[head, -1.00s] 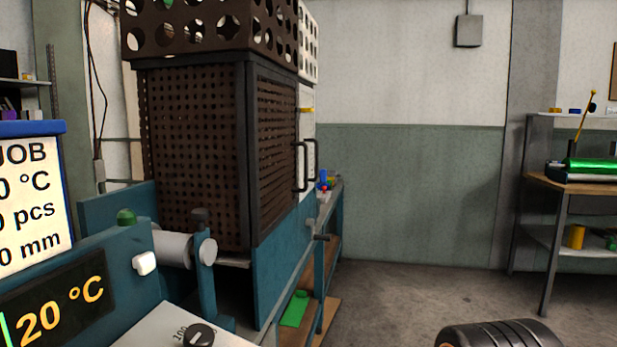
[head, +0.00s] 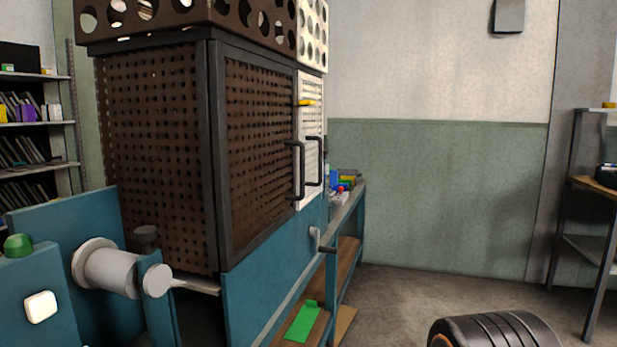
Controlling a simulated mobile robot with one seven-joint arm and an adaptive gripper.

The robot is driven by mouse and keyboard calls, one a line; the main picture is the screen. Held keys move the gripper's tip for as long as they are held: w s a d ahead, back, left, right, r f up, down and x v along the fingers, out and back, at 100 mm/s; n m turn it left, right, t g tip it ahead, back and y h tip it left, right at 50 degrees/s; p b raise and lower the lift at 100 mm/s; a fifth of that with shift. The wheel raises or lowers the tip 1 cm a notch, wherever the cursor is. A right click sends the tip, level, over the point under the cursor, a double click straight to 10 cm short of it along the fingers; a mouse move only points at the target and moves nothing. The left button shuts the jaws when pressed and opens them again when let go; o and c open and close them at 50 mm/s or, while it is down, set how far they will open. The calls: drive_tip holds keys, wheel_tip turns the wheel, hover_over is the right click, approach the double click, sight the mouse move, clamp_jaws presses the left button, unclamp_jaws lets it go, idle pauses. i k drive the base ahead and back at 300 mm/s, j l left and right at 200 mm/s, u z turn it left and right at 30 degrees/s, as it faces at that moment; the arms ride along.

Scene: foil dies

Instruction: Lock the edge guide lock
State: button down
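I cannot tell for sure which part is the edge guide lock. A teal machine (head: 275,285) with a brown perforated guard (head: 160,150) fills the left half of the head view. A grey lever with a dark grip (head: 322,243) sticks out from its side, near the far end. At the near end are a grey roller (head: 112,268), a dark knob (head: 146,238), a green button (head: 18,245) and a white button (head: 41,306).
Two dark door handles (head: 297,170) stick out from the guard. A bench with small coloured parts (head: 342,184) and a green piece on its lower shelf (head: 303,321) stands beyond. Shelves (head: 35,125) stand at left, another bench (head: 598,185) at right. Grey floor (head: 400,290) lies between.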

sight(333, 181)
drive_tip(key=i+l+u, duration=0.15)
drive_tip(key=i+l, duration=0.2)
drive_tip(key=i+l+u, duration=0.15)
drive_tip(key=i+l, duration=0.15)
drive_tip(key=l, duration=0.2)
drive_tip(key=i+l+u, duration=0.15)
drive_tip(key=i+l, duration=0.15)
drive_tip(key=l, duration=0.2)
